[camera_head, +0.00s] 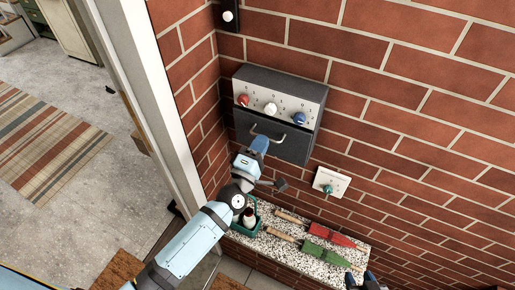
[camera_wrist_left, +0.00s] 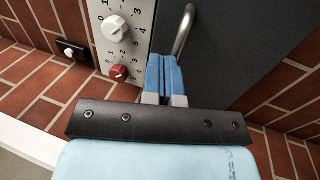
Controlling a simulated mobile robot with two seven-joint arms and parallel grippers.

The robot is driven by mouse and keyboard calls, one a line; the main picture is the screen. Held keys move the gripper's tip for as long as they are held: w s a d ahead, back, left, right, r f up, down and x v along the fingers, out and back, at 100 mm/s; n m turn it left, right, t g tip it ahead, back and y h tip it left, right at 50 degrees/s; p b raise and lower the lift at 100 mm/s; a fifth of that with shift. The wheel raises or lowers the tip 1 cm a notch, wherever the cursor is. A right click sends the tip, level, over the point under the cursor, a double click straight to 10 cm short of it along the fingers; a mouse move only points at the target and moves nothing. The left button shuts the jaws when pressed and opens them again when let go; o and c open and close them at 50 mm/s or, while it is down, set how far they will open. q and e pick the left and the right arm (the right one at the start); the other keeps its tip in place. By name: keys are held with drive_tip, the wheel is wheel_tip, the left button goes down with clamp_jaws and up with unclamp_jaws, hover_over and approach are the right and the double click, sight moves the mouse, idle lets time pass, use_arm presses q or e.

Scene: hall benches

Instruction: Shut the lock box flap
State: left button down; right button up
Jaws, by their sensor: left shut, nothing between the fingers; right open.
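The lock box (camera_head: 285,80) is a dark grey case on the brick wall, with a white panel of red, white and blue dials. Its dark grey flap (camera_head: 293,148) with a metal bar handle (camera_head: 268,137) is below the dials. I cannot tell how far open the flap is. My left gripper (camera_head: 260,144) is shut and empty at the flap, close to the handle. In the left wrist view its blue fingers (camera_wrist_left: 164,72) are together beside the handle (camera_wrist_left: 184,30), in front of the grey flap (camera_wrist_left: 232,45). My right gripper (camera_head: 365,281) is open at the bottom edge, far below the box.
A speckled stone bench (camera_head: 290,252) stands below, against the wall. It holds a green tray (camera_head: 257,227) with a bottle, and red (camera_head: 328,233) and green (camera_head: 325,257) brush-like tools. A white wall plate with a green knob (camera_head: 329,184) is right of the flap.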

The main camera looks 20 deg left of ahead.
use_arm(q)
drive_tip(key=shift+w+d+r, duration=0.1)
drive_tip(key=shift+w+r, duration=0.1)
drive_tip(key=shift+w, duration=0.2)
idle(0.3)
drive_tip(key=b+v, duration=0.3)
drive_tip(key=v, duration=1)
drive_tip(key=shift+s, duration=0.4)
drive_tip(key=shift+f, duration=0.1)
